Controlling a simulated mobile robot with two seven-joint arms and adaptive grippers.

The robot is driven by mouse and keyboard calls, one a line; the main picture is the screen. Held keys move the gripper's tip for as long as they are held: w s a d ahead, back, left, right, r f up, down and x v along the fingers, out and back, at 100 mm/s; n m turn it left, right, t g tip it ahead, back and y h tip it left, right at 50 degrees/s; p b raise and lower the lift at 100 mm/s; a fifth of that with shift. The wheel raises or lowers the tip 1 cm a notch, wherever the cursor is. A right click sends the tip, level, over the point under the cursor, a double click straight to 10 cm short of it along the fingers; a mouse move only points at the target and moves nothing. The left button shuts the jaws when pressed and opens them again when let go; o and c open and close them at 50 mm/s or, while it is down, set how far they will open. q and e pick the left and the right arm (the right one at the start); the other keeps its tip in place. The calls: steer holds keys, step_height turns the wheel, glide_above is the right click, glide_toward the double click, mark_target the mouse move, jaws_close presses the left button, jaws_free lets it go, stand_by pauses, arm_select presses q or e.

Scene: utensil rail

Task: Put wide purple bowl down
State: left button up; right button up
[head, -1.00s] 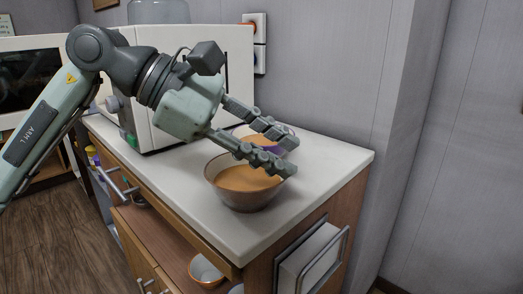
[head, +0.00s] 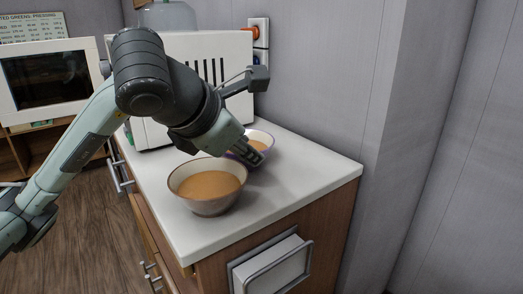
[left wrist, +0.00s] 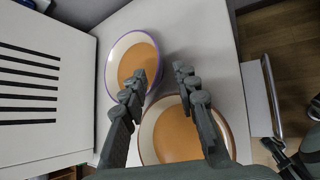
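The wide purple bowl (head: 261,139), pale with a purple rim and orange-brown inside, stands on the white counter (head: 290,185) near the wall. It also shows at the upper left in the left wrist view (left wrist: 123,54). My left gripper (head: 247,150) is above the counter at this bowl's near side, pointing down. In the left wrist view its two fingers (left wrist: 161,74) are spread with nothing held between them. One fingertip overlaps the purple bowl's edge; I cannot tell whether they touch.
A brown-rimmed bowl (head: 208,186) with similar contents stands close in front, under my left fingers in the wrist view. A white appliance (head: 196,62) stands behind at the left. A rack (head: 271,266) is on the counter's end. The counter's right part is clear.

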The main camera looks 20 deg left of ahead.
arm_select(q)
steer(key=x, duration=0.7)
steer(key=shift+w+a+p, duration=0.25)
steer(key=shift+w+p, duration=0.15)
steer(key=shift+w, duration=0.05)
jaws_close()
arm_select(e)
steer(key=shift+f, duration=0.9)
